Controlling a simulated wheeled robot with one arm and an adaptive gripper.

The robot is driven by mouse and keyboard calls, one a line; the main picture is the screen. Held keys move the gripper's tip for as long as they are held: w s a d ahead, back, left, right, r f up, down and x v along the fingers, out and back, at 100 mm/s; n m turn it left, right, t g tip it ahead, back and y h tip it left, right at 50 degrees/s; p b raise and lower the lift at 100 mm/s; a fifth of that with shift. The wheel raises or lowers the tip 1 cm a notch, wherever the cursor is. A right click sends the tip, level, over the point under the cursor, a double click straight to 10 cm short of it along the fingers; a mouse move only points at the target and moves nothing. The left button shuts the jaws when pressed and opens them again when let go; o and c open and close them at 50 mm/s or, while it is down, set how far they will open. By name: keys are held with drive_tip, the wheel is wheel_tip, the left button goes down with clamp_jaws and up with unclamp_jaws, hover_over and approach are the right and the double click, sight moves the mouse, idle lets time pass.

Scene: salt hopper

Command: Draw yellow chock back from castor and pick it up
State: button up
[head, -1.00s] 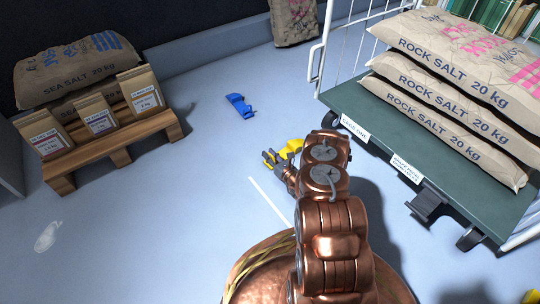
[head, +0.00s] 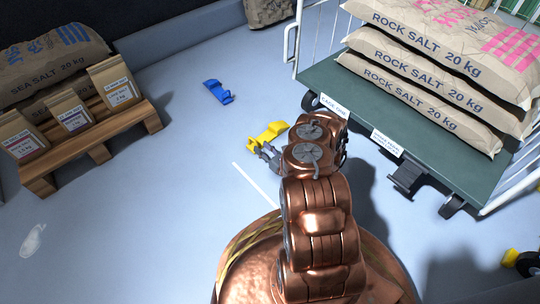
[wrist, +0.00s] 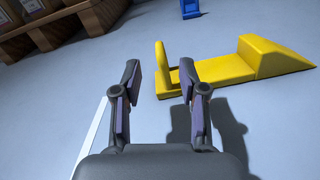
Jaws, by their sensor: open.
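A yellow chock (head: 268,133) lies on the floor beside the cage trolley's front-left castor (head: 309,102), with bare floor showing between them in the head view. In the wrist view the chock (wrist: 222,76) has a flat base, a wedge at its right end and an upright handle (wrist: 162,67) at its left end. My gripper (head: 264,153) is low at the near side of the chock. In the wrist view my gripper (wrist: 160,88) is open and empty. The handle stands ahead of the gap between its fingers, and the right finger covers part of the base's near edge.
A blue chock-like object (head: 217,91) lies farther back on the floor. The trolley (head: 420,130) carries rock salt sacks at the right. A wooden pallet (head: 90,145) with bags stands left. Another yellow piece (head: 510,257) sits by a wheel at lower right.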

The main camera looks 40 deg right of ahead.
drive_tip(key=shift+s+d, duration=0.15)
drive_tip(key=shift+s, duration=1.05)
drive_tip(key=shift+s+d, duration=0.1)
drive_tip(key=shift+s, duration=1.05)
